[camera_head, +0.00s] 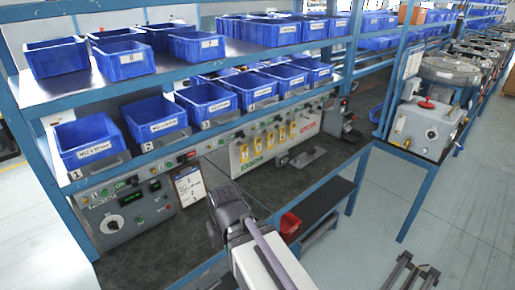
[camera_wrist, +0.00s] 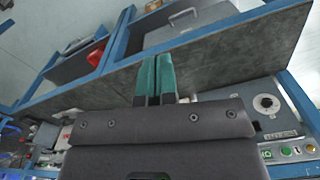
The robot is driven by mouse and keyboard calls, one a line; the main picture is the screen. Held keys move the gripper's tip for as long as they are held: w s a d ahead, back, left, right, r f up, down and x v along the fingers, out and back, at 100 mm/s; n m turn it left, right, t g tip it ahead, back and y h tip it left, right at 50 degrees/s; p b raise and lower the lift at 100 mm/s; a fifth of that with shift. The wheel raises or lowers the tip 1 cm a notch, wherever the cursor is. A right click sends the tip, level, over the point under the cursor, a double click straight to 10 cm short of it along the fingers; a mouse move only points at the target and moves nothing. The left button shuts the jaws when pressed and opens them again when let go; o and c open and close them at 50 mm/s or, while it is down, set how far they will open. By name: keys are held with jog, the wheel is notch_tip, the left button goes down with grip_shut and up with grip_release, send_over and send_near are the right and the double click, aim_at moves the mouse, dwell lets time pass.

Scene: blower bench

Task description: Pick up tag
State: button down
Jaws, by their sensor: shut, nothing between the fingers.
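In the head view, several yellow tag-like pieces (camera_head: 269,139) stand in a row on the pale control panel at the back of the bench. I cannot tell which one is the tag, or whether they are loose. My gripper shows in the wrist view with two teal fingers (camera_wrist: 155,62) closed together and nothing between them. In the head view, the dark end of my arm is over the front of the bench, left of and nearer than the yellow pieces. The fingertips cannot be made out there.
Blue bins (camera_head: 84,139) fill the shelves above the bench. A clipboard with white paper (camera_head: 188,184) leans at the back beside a grey control box (camera_head: 115,218). A red bin (camera_head: 289,226) hangs at the front edge. The dark worktop (camera_head: 328,172) is mostly clear.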

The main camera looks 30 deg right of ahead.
jog(key=shift+c, duration=2)
grip_release()
